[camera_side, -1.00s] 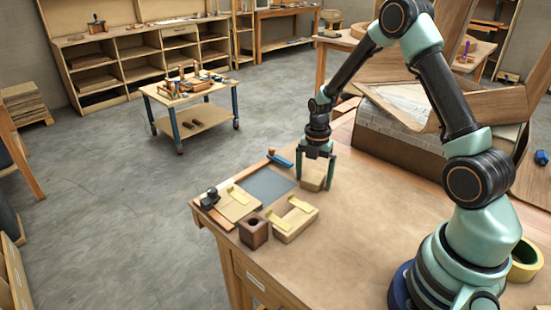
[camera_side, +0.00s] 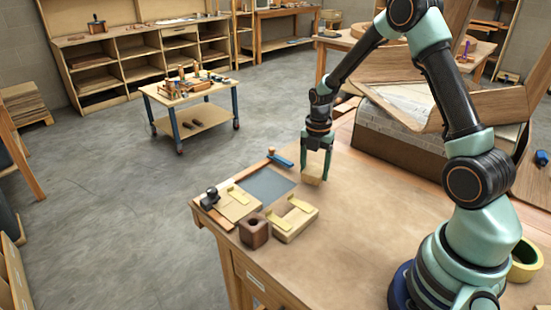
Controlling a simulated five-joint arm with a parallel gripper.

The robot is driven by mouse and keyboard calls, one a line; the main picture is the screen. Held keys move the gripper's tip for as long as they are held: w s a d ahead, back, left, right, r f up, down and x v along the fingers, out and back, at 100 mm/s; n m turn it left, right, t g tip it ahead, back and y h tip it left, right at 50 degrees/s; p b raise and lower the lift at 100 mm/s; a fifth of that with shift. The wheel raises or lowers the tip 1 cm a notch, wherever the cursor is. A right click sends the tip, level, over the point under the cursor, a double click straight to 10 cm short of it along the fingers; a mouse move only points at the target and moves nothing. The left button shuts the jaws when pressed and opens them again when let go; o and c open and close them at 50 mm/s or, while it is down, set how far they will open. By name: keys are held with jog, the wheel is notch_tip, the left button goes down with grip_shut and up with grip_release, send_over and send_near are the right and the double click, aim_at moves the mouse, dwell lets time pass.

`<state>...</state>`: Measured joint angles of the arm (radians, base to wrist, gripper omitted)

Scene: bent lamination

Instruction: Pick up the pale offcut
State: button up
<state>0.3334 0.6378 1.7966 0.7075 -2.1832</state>
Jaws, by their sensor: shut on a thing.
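My gripper (camera_side: 315,176) points straight down over the workbench, right of the dark grey mat. Its jaws are shut on the pale offcut (camera_side: 314,174), a small light wooden block between the fingertips. The block is tilted in the picture. I cannot tell for sure whether its underside is clear of the bench top. The fingers partly hide its sides.
Left of my gripper lie the dark grey mat (camera_side: 265,185), a blue-handled tool (camera_side: 280,160), a pale notched block (camera_side: 293,219) and a dark brown block with a hole (camera_side: 254,231). A yellow tape roll (camera_side: 525,261) sits at the right. The bench top (camera_side: 350,240) in front is clear.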

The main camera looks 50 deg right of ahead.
aim_at(314, 169)
notch_tip(314, 169, up, 18)
jog(key=shift+f, duration=0.2)
jog(key=o, duration=0.8)
jog(key=c, duration=0.8)
jog(key=w+a+f+m, duration=0.1)
jog(key=w+a+f, duration=0.2)
jog(key=a, duration=0.3)
jog(key=w+a+f+m, duration=0.1)
jog(key=w+a+f, duration=0.2)
jog(key=a+f, duration=0.2)
jog(key=w+a+f+m, duration=0.1)
jog(key=w+a+f, duration=0.2)
jog(key=a, duration=0.5)
jog(key=shift+w+a+f, duration=0.1)
jog(key=shift+w+f, duration=0.05)
jog(key=shift+f, duration=0.45)
jog(key=shift+a+f, duration=0.2)
jog(key=shift+f, duration=2.6)
